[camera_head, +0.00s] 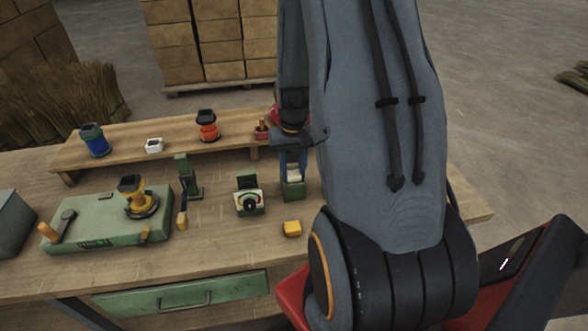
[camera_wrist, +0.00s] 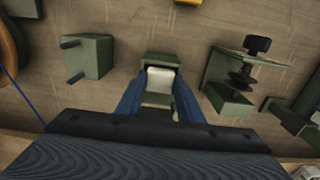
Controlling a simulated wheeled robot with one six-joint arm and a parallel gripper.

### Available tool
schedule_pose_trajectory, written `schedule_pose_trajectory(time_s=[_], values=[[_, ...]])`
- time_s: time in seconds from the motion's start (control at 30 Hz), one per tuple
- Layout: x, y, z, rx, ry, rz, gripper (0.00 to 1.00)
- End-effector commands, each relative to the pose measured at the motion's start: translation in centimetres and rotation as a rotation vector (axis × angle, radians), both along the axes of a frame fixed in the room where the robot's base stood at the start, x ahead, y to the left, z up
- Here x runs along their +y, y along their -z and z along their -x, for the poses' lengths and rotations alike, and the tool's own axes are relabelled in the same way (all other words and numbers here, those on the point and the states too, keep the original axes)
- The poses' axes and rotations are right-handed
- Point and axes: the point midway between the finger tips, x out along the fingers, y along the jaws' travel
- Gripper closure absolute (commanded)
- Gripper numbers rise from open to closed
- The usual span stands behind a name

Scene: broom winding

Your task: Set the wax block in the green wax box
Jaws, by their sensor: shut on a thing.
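The wax block is a pale, off-white block (camera_wrist: 161,78) between the two blue fingers of my gripper (camera_wrist: 159,90). In the head view, my gripper (camera_head: 293,170) points down at the table, shut on the block. The green wax box (camera_head: 292,190) stands on the table directly under the fingertips. In the wrist view, the green box (camera_wrist: 162,58) shows on both the upper and lower sides of the block. The block is at or just above the box's opening; I cannot tell whether it touches the bottom. The fingers hide the block's sides.
A yellow block (camera_head: 292,228) lies on the table in front of the box. A green device with a black knob (camera_head: 249,197) stands to its left. A green two-pegged block (camera_wrist: 88,58) is nearby in the wrist view. A raised wooden shelf (camera_head: 180,137) runs behind.

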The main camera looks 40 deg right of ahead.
Motion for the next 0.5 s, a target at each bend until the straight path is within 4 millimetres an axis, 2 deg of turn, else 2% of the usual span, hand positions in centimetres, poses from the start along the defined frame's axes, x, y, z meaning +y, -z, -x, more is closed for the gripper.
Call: schedule_pose_trajectory(time_s=[0.07, 0.33, 0.5], values=[[0.0, 0.0, 0.0, 0.0, 0.0, 0.0, 0.59], [0.0, 0.0, 0.0, 0.0, 0.0, 0.0, 0.59], [0.0, -1.0, 0.0, -0.002, 0.0, 0.001, 0.59]])
